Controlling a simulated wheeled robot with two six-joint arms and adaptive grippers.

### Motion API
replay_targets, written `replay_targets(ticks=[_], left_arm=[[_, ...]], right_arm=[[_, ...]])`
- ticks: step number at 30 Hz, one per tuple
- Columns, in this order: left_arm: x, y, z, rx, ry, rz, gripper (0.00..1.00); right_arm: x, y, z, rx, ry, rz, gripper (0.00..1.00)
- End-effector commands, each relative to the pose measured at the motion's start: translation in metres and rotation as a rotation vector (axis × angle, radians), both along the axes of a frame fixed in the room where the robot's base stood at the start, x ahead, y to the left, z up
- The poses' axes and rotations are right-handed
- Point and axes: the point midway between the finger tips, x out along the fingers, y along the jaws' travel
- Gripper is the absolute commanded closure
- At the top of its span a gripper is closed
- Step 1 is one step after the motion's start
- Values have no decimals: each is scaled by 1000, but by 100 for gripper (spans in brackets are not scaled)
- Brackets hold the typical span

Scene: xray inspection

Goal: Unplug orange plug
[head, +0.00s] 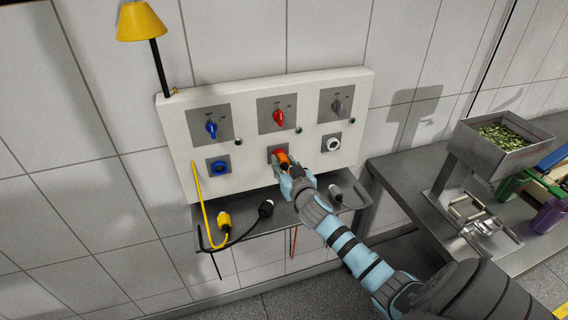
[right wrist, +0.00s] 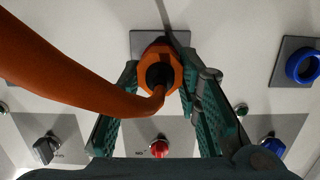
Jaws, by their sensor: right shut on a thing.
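The orange plug (head: 282,158) is at the middle socket of the white wall panel (head: 245,139), below the red knob. In the right wrist view the orange plug (right wrist: 158,66) sits in front of the grey socket plate, with its thick orange cable curving off to the left. My right gripper (head: 281,166) is shut on the plug, with one teal finger on each side of it. The socket opening is hidden behind the plug, so I cannot tell how deep it is seated. My left gripper is not in view.
A blue socket (head: 218,167) and a white socket (head: 333,143) flank the middle one. Blue, red and grey knobs sit above. A metal shelf (head: 260,230) below holds a yellow plug (head: 224,221) and a black plug (head: 266,209). A metal table (head: 408,172) stands right.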

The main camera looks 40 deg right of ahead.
Motion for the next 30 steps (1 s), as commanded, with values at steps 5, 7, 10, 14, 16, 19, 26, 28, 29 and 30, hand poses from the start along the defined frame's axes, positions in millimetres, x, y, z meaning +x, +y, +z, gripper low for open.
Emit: replay_targets(ticks=[5, 7, 10, 14, 16, 19, 26, 28, 29, 30], left_arm=[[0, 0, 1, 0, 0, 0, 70], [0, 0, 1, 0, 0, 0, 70], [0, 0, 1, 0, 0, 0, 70], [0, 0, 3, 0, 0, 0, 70], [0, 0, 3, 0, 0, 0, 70], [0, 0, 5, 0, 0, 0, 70], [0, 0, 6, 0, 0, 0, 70], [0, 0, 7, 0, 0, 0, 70], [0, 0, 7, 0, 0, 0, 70], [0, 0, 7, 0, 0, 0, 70]], right_arm=[[-3, 1, -1, 1, 2, 0, 100], [-3, 1, -1, 1, 2, 0, 100], [-6, 2, -1, 0, 1, 0, 100], [-13, 4, -1, 0, 3, 0, 100], [-18, 6, -1, 0, 2, 0, 100], [-27, 9, 0, 0, 2, 1, 100], [-45, 16, -1, 1, 2, 0, 100], [-49, 17, -1, 0, 2, 0, 100], [-50, 17, -1, -1, 1, 0, 100], [-52, 18, -1, 0, 1, 1, 100]])
